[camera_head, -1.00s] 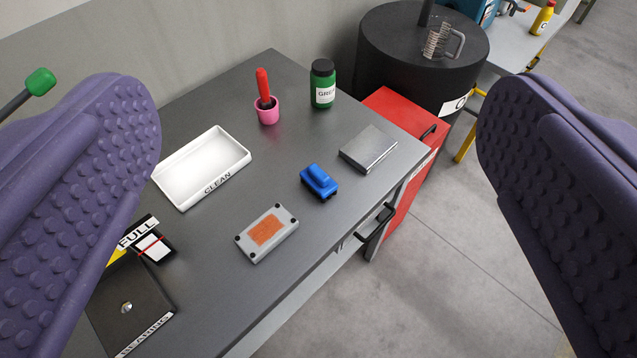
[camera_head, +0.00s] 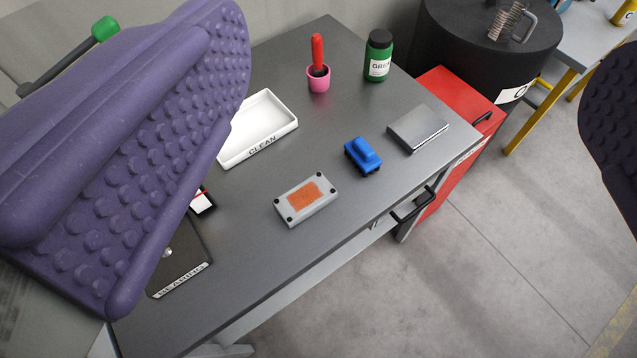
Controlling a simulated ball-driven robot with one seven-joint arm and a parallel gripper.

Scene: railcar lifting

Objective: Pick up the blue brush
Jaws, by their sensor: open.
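The blue brush (camera_head: 363,155) lies on the dark grey table (camera_head: 262,235), right of the table's middle and near its front edge. It has a raised blue grip on top and dark bristles below. My gripper (camera_head: 415,160) shows as two purple studded fingers, one large at the left and one partly cut off at the right edge. The fingers are wide apart with nothing between them. They are in the foreground, nearer the camera than the brush, and do not touch it.
Near the brush are a grey block with an orange patch (camera_head: 305,200) and a metal plate (camera_head: 418,129). A white CLEAN tray (camera_head: 262,148), a pink cup with a red handle (camera_head: 318,80) and a green bottle (camera_head: 378,56) stand behind. A red cabinet (camera_head: 457,92) adjoins the table's right.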

